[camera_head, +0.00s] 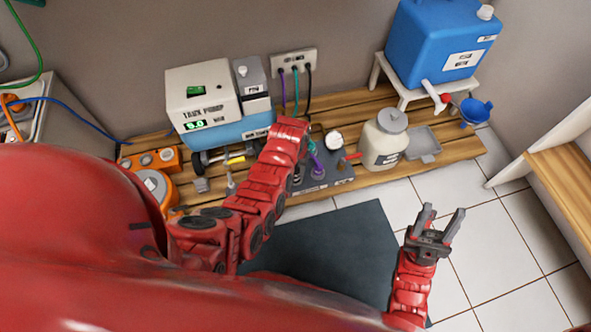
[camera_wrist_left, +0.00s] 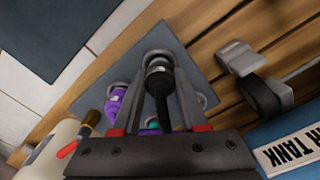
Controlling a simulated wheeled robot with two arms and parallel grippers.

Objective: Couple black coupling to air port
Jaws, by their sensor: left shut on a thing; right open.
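In the left wrist view, my left gripper (camera_wrist_left: 159,78) is shut on the black coupling (camera_wrist_left: 157,88). The coupling's end is at a round metal port (camera_wrist_left: 150,55) on the dark grey plate (camera_wrist_left: 186,50); I cannot tell whether it is seated. A purple coupling (camera_wrist_left: 114,103) stands at another port beside it, and a teal piece shows partly behind the fingers. In the head view the plate (camera_head: 341,183) lies on the wooden slats, and my left wrist (camera_head: 285,142) hides the left fingertips. My right gripper (camera_head: 436,226) is open and empty above the tiled floor.
Purple, teal and black hoses (camera_head: 309,90) hang from the wall outlet (camera_head: 293,62). A white and blue pump unit (camera_head: 212,100) stands left of the plate. A cream jar (camera_head: 383,143) and a grey tray (camera_head: 424,146) stand right. A blue tank (camera_head: 435,40) is at back right.

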